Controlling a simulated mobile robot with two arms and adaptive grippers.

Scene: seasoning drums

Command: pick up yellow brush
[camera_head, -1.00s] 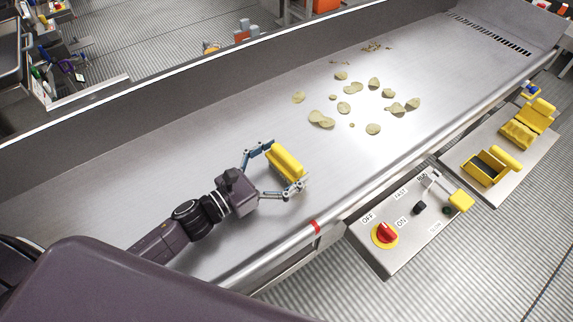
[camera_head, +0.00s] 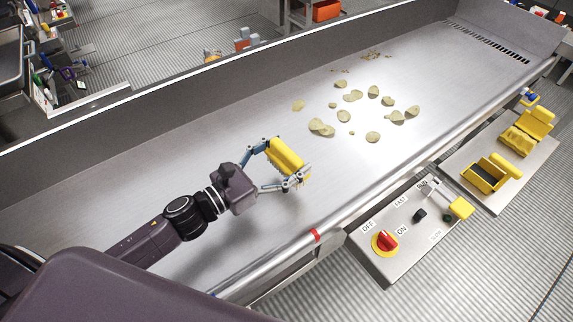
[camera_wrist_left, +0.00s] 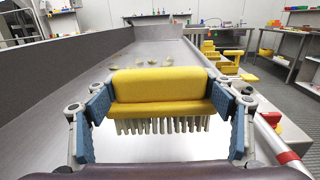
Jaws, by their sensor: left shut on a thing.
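The yellow brush (camera_head: 286,156) is between the fingers of my left gripper (camera_head: 278,168), above the metal conveyor surface. In the left wrist view the yellow brush (camera_wrist_left: 160,85) is level across the picture, with pale bristles hanging below its yellow body. The blue pads of my left gripper (camera_wrist_left: 162,120) stand at both ends of the brush, shut on it. My right gripper does not show in either view.
Several chips (camera_head: 343,115) lie scattered on the conveyor (camera_head: 160,150) beyond the brush. A control panel (camera_head: 400,262) with a red knob (camera_head: 386,240) stands at the right edge. Yellow tools (camera_head: 490,173) rest on a side plate (camera_head: 545,160). A raised wall runs along the conveyor's far left side.

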